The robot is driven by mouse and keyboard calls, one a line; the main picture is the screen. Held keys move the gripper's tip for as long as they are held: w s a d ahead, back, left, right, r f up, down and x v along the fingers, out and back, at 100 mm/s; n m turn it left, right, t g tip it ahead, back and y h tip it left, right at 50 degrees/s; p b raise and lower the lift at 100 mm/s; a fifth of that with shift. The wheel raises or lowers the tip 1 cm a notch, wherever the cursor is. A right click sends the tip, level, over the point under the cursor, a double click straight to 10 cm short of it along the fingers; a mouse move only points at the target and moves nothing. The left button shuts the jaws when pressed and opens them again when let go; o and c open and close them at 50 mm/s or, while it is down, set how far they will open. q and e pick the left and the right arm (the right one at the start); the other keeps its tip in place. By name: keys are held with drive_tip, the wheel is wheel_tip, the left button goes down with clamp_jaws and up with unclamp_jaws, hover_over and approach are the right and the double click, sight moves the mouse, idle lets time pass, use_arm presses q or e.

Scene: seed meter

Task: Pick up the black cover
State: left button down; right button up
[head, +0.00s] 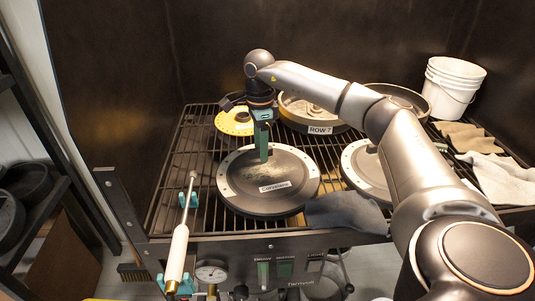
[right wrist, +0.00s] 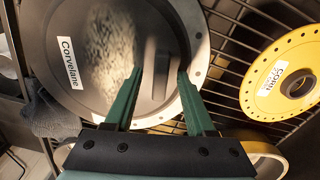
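The black cover (head: 240,190) is a round dark disc with a grey rim of holes and a white "Corvelane" label. It lies flat on the wire rack, and it also shows in the right wrist view (right wrist: 100,60). A raised straight ridge (right wrist: 160,85) stands on its face. My right gripper (head: 264,158) points down over the far part of the cover. In the right wrist view its two green fingers (right wrist: 160,70) are apart, one on each side of the ridge, with nothing clamped. I cannot tell how deep the tips reach. My left gripper is out of view.
A yellow ring disc (head: 235,128) lies behind the cover. A "ROW 7" round housing (head: 320,129) is at the back, and another grey disc (head: 362,172) lies close on the right. A dark cloth (head: 345,212) touches the front right area. White buckets (head: 452,88) stand at the back right.

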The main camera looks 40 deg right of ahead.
clamp_jaws()
drive_tip(key=shift+r, duration=0.1)
idle(0.5)
